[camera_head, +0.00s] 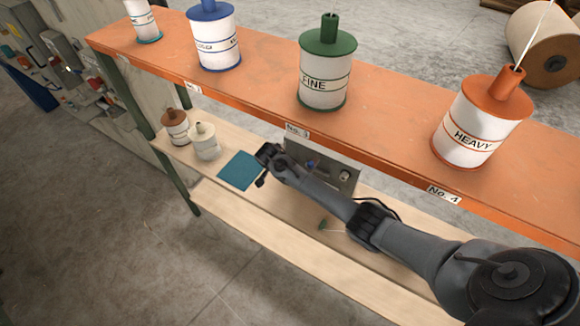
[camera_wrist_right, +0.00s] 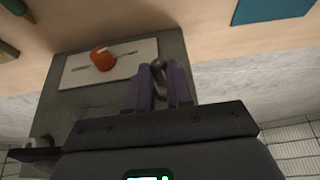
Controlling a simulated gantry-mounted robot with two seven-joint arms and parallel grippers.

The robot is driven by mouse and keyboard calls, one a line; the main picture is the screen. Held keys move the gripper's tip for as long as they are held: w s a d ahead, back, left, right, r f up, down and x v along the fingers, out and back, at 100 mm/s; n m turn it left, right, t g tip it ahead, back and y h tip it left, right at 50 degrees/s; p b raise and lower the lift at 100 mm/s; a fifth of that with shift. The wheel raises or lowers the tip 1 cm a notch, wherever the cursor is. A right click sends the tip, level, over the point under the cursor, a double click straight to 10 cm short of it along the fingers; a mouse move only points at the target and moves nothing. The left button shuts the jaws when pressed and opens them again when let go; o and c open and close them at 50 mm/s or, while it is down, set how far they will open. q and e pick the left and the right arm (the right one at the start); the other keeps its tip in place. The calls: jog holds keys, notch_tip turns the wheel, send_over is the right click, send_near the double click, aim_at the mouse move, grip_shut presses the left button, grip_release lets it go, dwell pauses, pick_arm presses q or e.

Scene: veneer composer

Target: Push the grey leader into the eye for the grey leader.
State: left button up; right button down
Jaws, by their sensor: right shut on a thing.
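My right gripper (camera_wrist_right: 160,90) is shut, with its purple fingers around a grey round-ended piece, which looks like the grey leader (camera_wrist_right: 158,66). In the head view my right gripper (camera_head: 266,163) is at the lower shelf, at the left end of a grey metal unit (camera_head: 345,178). The wrist view shows the unit's grey face with a pale plate (camera_wrist_right: 135,66) on it. An orange knob-like piece (camera_wrist_right: 103,58) with a thin grey rod sits on the plate, left of the fingers. I cannot make out the eye. My left gripper is not in view.
A teal mat (camera_head: 241,170) lies left of the unit. Cream (camera_head: 205,142) and brown-topped (camera_head: 175,127) bottles stand beyond it. The orange upper shelf (camera_head: 262,85) overhangs, carrying labelled canisters, including FINE (camera_head: 325,75) and HEAVY (camera_head: 478,130). A small green piece (camera_head: 322,225) lies near my forearm.

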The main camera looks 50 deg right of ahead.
jog(key=shift+d, duration=0.15)
dwell(0.4)
jog(key=c, duration=0.9)
grip_release()
jog(key=shift+c, duration=0.2)
